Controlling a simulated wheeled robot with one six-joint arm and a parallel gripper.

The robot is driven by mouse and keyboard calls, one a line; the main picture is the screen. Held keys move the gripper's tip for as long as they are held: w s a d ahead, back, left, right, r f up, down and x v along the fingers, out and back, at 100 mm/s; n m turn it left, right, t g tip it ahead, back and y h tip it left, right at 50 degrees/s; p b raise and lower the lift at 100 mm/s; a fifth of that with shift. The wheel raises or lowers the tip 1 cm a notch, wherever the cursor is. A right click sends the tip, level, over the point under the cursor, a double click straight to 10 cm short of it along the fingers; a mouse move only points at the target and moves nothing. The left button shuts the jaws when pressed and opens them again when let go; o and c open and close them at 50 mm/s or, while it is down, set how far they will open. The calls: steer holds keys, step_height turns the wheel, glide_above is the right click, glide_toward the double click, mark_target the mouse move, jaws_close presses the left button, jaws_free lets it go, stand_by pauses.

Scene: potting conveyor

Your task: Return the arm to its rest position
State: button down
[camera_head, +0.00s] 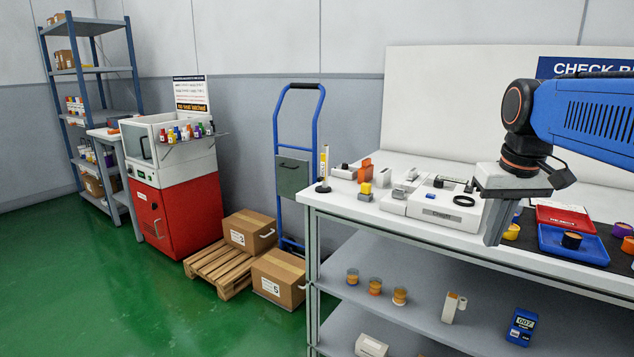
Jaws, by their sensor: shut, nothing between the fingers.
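My gripper (498,222) hangs from the blue arm (590,118) at the right of the view, over the front edge of the white workbench (345,207). Its fingers point down, are together and hold nothing. The arm enters from the right edge with its wrist turned downward. My gripper hides part of the bench top behind it.
Jars (375,286) stand on the shelf below. Boxes (278,276), a pallet, a hand truck (293,170) and a red cabinet (178,215) stand left. Green floor is clear.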

steer(key=s+a+f+t, duration=0.1)
steer(key=s+a+f, duration=0.2)
steer(key=s+f, duration=0.5)
steer(key=s+a+f+t, duration=0.1)
steer(key=s+a+f, duration=0.2)
steer(key=s+f, duration=0.5)
steer(key=shift+f+t, duration=0.3)
steer(key=shift+f, duration=0.45)
